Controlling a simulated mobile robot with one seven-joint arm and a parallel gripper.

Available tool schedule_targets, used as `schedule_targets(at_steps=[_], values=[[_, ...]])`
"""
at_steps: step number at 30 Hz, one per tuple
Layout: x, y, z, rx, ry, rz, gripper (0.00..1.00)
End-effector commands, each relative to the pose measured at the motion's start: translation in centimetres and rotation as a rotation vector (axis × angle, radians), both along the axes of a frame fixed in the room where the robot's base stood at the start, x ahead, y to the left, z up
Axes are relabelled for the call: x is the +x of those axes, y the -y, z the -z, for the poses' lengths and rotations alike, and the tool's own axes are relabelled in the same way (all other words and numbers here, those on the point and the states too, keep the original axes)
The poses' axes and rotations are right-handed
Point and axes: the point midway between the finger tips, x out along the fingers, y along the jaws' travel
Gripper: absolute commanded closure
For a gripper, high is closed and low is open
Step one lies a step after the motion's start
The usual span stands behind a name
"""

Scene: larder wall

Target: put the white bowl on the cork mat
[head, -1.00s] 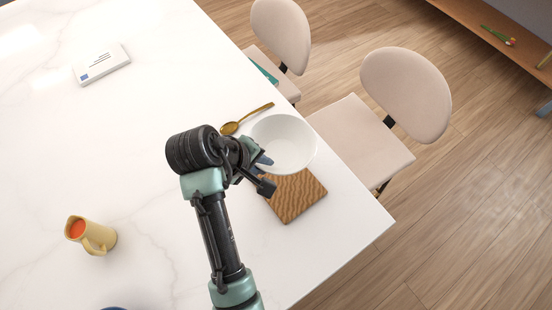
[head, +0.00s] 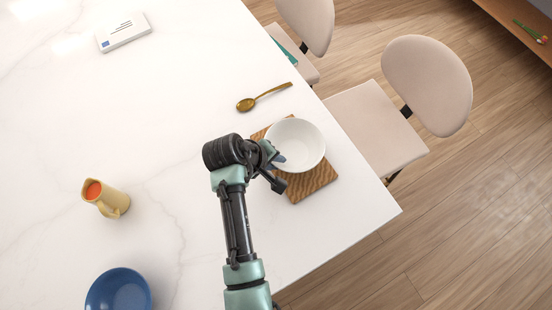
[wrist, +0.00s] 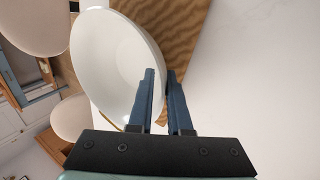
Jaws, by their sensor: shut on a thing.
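The white bowl (head: 300,143) is over the cork mat (head: 313,182) in the head view, near the table's right edge. It covers the middle of the mat, whose corners show above left and below. I cannot tell whether the bowl touches the mat. My gripper (head: 278,160) is shut on the bowl's near left rim. In the wrist view the fingers of my gripper (wrist: 160,100) pinch the rim of the bowl (wrist: 112,62), with the wavy-grained mat (wrist: 180,32) behind it.
A gold spoon (head: 264,97) lies beyond the mat. A yellow jug (head: 107,198) and a blue bowl (head: 118,291) stand at left. A white box (head: 124,32) lies at the back. Pale chairs (head: 428,85) stand along the right table edge (head: 372,164).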

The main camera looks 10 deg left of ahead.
Motion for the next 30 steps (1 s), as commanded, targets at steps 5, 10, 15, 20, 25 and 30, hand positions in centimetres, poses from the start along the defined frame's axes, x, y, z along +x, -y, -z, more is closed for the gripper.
schedule_targets(at_steps=[5, 10, 15, 20, 25, 30], values=[[0.0, 0.0, 0.2, 0.000, 0.000, 0.000, 0.64], [0.0, 0.0, 0.2, 0.000, 0.000, 0.000, 0.53], [0.0, 0.0, 0.1, 0.000, 0.000, 0.000, 0.53], [-0.2, -0.3, -0.9, 0.000, 0.003, -0.001, 0.53], [-1.2, -1.3, -3.5, 0.002, 0.005, -0.001, 0.53], [-2.4, -2.6, -6.7, 0.002, 0.005, -0.002, 0.53]])
